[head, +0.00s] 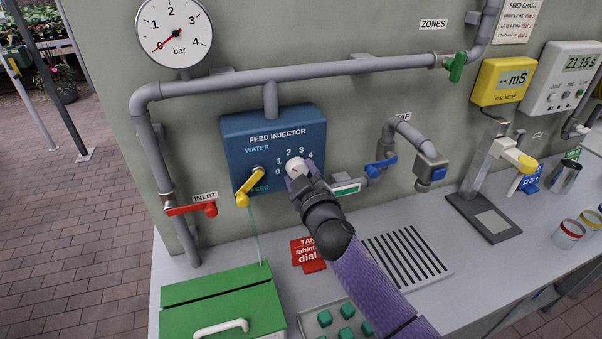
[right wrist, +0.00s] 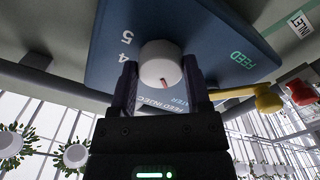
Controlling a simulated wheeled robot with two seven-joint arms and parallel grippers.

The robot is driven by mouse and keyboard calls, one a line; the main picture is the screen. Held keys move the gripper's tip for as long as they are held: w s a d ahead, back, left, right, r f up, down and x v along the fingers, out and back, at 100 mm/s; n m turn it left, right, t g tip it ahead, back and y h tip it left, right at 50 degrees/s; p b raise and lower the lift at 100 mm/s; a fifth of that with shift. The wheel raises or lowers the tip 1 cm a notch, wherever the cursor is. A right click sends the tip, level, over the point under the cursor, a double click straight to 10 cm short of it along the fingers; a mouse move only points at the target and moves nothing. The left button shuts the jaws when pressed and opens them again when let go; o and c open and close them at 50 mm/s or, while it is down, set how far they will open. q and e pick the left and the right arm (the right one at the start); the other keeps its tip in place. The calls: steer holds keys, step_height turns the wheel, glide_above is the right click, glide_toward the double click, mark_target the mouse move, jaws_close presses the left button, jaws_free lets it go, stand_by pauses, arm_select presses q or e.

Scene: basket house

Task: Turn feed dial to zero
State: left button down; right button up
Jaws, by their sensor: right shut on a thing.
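The feed dial (head: 296,166) is a round white knob on the blue feed injector box (head: 240,150); numbers 0 to 4 show around it in the head view. My right gripper (head: 298,181) is shut on the dial from the front. In the right wrist view the white dial (right wrist: 161,64) sits between the two dark fingers of my gripper (right wrist: 161,88). My left gripper is not in view.
A yellow lever (head: 248,188) sits left of the dial, tilted down toward FEED. A red inlet valve (head: 190,209) is farther left. A blue tap (head: 381,167) is to the right.

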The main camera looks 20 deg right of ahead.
steer(key=n, duration=0.5)
steer(key=shift+r+n+p, duration=0.15)
steer(key=shift+n+p, duration=0.15)
steer(key=shift+n, duration=2.2)
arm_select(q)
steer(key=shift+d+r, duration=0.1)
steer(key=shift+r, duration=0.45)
arm_select(e)
steer(key=shift+n, duration=0.4)
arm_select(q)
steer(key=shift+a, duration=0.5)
